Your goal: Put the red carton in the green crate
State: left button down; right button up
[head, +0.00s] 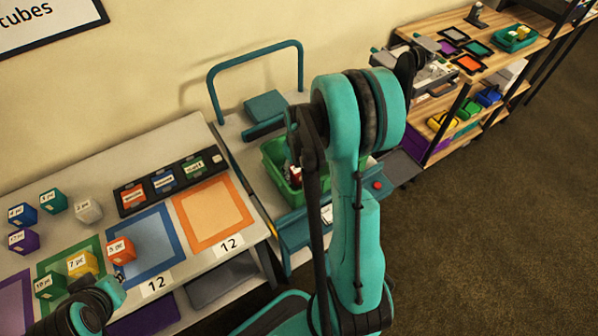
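The green crate (271,156) stands on a grey cart in the middle, partly hidden behind my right arm. A small red and white item (295,175) shows inside it, too covered to tell if it is the red carton. A red-orange cube (121,251) with a white label sits on the left table, at the blue mat's edge. My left gripper (118,277) is at the lower left, just below that cube in the picture; its finger opening is unclear. My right arm rises in front of the crate. Its gripper's fingers cannot be made out clearly.
The left table holds several coloured cubes, a black tray (134,197) of labelled boxes and an orange mat (213,213). The cart has a teal handle (256,55) and a red button (377,185). Wooden shelves (470,85) with bins stand at upper right. Floor at right is clear.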

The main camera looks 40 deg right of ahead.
jog(key=shift+r, duration=0.2)
notch_tip(320, 180, up, 11)
jog(key=p, duration=0.4)
jog(key=shift+f, duration=0.1)
jog(key=s+a+r+t, duration=0.3)
jog(key=a+r, duration=0.2)
jog(key=a, duration=0.4)
jog(key=s+a+r+n+t, duration=0.1)
jog(key=s+a+r+t, duration=0.3)
jog(key=a, duration=0.5)
notch_tip(320, 180, up, 3)
jog(key=shift+s+f, duration=0.2)
jog(key=shift+s, duration=0.1)
jog(key=shift+a, duration=0.1)
